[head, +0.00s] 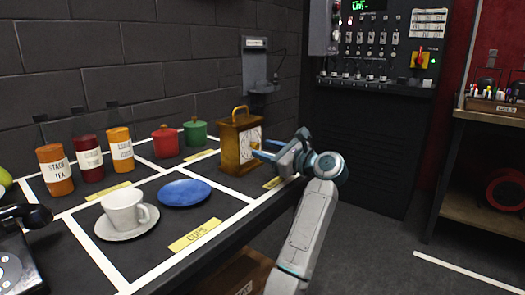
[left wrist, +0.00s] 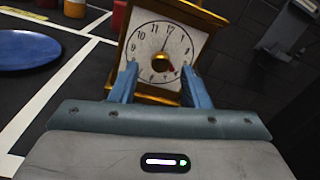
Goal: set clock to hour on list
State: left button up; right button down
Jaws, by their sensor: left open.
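A wooden, gold-trimmed clock (head: 230,150) with a top handle stands upright at the right end of the table in the head view. In the left wrist view its white dial (left wrist: 148,42) faces me, with a gold knob (left wrist: 160,58) at the centre. One dark hand points near 12 to 1, and a red-tipped hand points to the lower right, around 4 to 5. My left gripper (head: 262,149) is open in front of the dial, its blue fingertips (left wrist: 160,78) either side below the knob. I cannot tell whether they touch the clock. No readable list shows. My right gripper is not in view.
A blue plate (head: 185,192), a white cup (head: 123,210) on a saucer, labelled jars (head: 89,158) and red and green pots (head: 166,141) stand on the table (head: 220,212). A control panel (head: 375,45) with a small unreadable chart (head: 429,23) is behind.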

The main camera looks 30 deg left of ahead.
pick_arm(q)
jog(key=shift+w+a, duration=0.1)
jog(key=shift+a, duration=0.85)
jog(key=shift+c, duration=0.4)
